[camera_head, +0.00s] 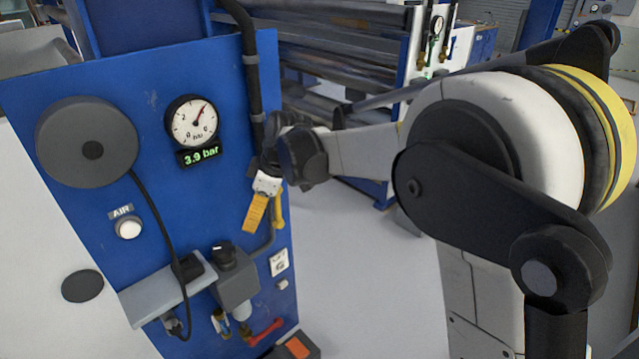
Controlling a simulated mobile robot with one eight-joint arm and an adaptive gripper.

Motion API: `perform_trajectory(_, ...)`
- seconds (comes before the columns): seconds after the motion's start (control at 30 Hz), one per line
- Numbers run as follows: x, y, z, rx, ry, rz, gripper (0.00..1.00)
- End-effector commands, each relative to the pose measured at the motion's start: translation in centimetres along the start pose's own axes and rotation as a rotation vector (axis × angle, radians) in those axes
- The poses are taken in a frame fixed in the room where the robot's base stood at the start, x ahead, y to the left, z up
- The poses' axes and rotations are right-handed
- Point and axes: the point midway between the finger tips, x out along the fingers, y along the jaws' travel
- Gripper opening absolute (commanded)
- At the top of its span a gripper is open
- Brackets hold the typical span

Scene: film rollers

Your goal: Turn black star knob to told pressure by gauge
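The round pressure gauge (193,122) on the blue panel has a white dial and a red needle pointing up and right. Its green display (199,155) reads 3.9 bar. A black knob (224,255) sits on a grey regulator block (237,285) low on the panel; I cannot tell whether its shape is a star. My arm reaches in from the right. My gripper (272,150) is at the panel's right edge, right of the gauge and above the knob, apart from the knob.
A grey shelf (165,292) juts out left of the regulator. Open floor (345,260) lies right of the panel.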

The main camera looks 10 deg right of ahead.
Motion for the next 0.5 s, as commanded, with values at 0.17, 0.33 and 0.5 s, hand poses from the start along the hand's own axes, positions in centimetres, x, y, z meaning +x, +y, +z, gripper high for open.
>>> perform_trajectory(0.17, -2.1, 1.0, 3.3, 0.107, 0.010, 0.112, 0.60)
perform_trajectory(0.33, -2.7, 3.0, 5.5, 0.157, 0.034, 0.220, 0.60)
perform_trajectory(0.5, -1.8, 6.4, 6.9, 0.132, 0.066, 0.335, 0.60)
